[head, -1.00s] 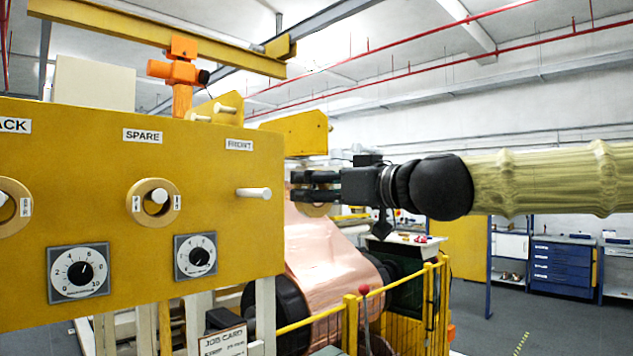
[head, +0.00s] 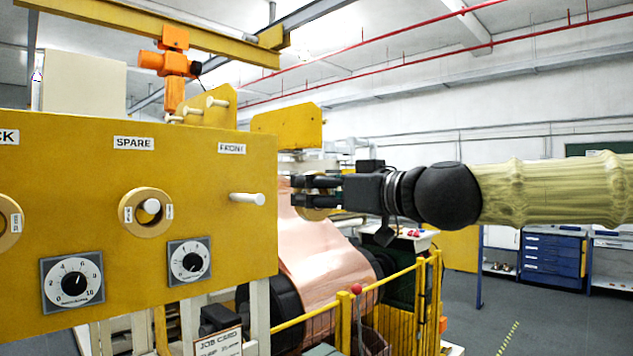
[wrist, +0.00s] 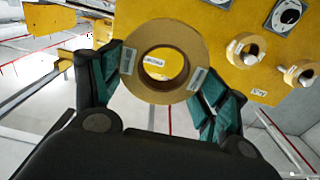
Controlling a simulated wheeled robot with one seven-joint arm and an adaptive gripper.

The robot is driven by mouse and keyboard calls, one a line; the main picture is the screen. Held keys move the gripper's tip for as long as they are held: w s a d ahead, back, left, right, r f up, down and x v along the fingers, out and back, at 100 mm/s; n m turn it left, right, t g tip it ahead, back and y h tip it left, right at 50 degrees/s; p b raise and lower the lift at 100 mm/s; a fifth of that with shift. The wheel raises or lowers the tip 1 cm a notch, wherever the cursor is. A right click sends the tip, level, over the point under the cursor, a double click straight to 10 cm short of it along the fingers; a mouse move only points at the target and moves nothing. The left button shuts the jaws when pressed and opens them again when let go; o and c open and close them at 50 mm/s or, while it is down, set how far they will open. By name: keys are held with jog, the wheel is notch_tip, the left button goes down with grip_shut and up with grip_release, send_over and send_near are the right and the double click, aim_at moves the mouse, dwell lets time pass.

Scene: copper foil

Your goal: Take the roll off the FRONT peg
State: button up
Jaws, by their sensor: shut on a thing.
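My gripper (head: 302,190) is shut on a tan roll (head: 315,213), to the right of the yellow panel (head: 90,240). The roll is mostly hidden behind the fingers in the head view. In the wrist view the ring-shaped roll (wrist: 195,48) sits between the two teal fingertips, with small labels on its sides. A white label and yellow panel show through its hole. The white FRONT peg (head: 247,198), under the FRONT label (head: 232,148), is bare, and the roll is clear of its tip.
A roll (head: 130,222) hangs on the SPARE peg (head: 151,206). Another roll (head: 8,220) is at the left edge, near the BACK label, now cut off. Two dials are below. A copper sheet (head: 320,275) and yellow railing (head: 345,315) lie below my gripper. Open floor is at right.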

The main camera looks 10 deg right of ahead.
jog(key=p+v, duration=0.6)
jog(key=v, duration=0.7)
jog(key=shift+p, duration=0.3)
dwell(1.0)
jog(key=shift+s, duration=0.1)
